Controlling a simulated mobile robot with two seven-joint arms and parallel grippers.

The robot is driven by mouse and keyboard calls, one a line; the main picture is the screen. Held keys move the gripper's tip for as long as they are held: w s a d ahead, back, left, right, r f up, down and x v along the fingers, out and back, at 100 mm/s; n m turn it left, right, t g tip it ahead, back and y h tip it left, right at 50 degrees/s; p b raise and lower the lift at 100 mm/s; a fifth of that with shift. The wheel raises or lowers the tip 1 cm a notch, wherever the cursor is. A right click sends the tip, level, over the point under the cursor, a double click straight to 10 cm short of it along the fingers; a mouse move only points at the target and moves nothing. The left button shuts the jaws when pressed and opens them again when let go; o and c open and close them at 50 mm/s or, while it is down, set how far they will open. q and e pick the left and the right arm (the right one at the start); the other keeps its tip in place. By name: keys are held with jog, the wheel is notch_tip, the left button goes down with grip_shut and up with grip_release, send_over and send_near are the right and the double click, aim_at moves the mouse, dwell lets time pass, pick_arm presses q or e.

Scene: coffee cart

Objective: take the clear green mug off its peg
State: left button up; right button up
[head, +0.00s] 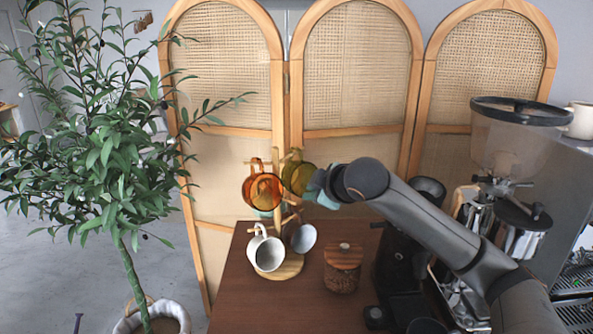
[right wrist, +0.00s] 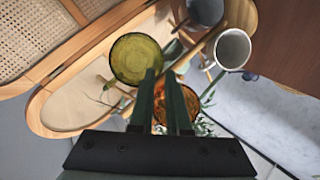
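The clear green mug (head: 297,174) hangs high on the right side of a wooden mug tree (head: 284,268). My right gripper (head: 316,186) is right beside it, its tips partly hidden in the head view. In the right wrist view the green mug (right wrist: 136,58) is at the left finger's tip, its round mouth facing the camera. The fingers (right wrist: 164,76) are parallel with a narrow gap, and I see nothing held between them. Whether a finger touches the mug, I cannot tell. My left gripper is not in view.
An amber mug (head: 262,190) hangs just left of the green one. A white mug (head: 267,253) and a grey mug (head: 303,238) hang lower. A grinder (head: 508,140) is at right, a leafy plant (head: 110,150) at left.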

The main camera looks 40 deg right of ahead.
jog(key=p+x, duration=0.1)
jog(key=x, duration=0.6)
jog(key=shift+w+a+p, duration=0.2)
jog(key=shift+w+p, duration=0.2)
jog(key=shift+w, duration=0.15)
jog(key=shift+c, duration=0.4)
grip_shut()
dwell(0.5)
